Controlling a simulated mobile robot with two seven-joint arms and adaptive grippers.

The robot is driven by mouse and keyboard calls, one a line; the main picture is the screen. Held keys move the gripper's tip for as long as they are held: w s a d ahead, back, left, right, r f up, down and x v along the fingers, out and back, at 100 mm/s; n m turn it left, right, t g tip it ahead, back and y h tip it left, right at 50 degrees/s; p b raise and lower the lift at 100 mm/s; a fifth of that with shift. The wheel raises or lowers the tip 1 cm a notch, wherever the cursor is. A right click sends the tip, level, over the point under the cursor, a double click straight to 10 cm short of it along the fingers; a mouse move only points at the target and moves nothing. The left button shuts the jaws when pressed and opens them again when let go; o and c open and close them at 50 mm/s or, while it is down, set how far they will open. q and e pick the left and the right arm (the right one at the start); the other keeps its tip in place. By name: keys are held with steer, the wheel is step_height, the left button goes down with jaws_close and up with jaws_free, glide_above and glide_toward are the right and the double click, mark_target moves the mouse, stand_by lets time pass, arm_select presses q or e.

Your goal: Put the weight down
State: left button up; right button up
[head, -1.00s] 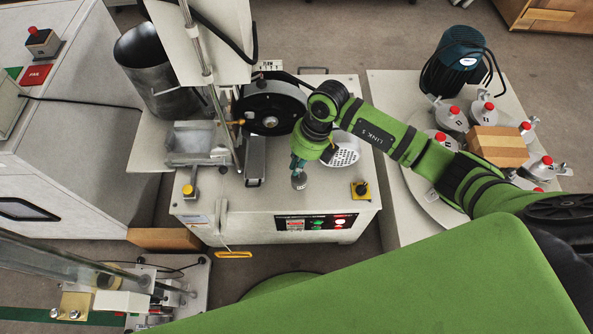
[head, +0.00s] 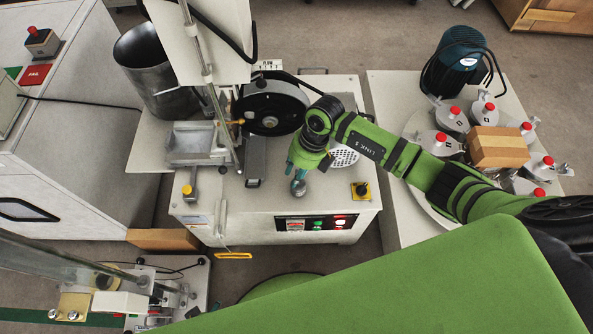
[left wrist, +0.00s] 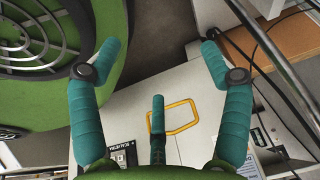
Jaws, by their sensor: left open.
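A small grey metal weight (head: 298,188) is at the front middle of the white machine's top (head: 250,200) in the head view. My right gripper (head: 297,172) is directly above it, with its teal fingers at the weight's upper end. I cannot tell whether the fingers are closed on it, or whether its base touches the top. My left gripper (left wrist: 160,48) is open and empty in the left wrist view, its fingers spread wide. It is not seen in the head view.
A black wheel (head: 270,108), metal hopper tray (head: 195,145) and perforated metal piece (head: 343,157) are behind the weight. A yellow-based knob (head: 361,190) is to its right. Red-knobbed canisters (head: 449,117) surround a wooden block (head: 498,147) on the right table. A yellow handle (left wrist: 180,116) is below my left gripper.

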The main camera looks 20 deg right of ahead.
arm_select(q)
steer(key=shift+d, duration=0.1)
arm_select(e)
steer(key=shift+r, duration=0.25)
arm_select(q)
steer(key=shift+g, duration=0.5)
steer(key=s, duration=0.2)
steer(key=s+p, duration=0.1)
steer(key=s, duration=0.1)
steer(key=shift+s+d+r, duration=0.1)
steer(key=shift+d, duration=0.15)
arm_select(e)
steer(key=v, duration=1.1)
steer(key=shift+d+r, duration=0.2)
steer(key=shift+r, duration=0.15)
arm_select(q)
steer(key=shift+w+a, duration=0.1)
steer(key=shift+w, duration=0.1)
steer(key=shift+a, duration=0.25)
steer(key=shift+d, duration=0.15)
steer(key=shift+d, duration=0.3)
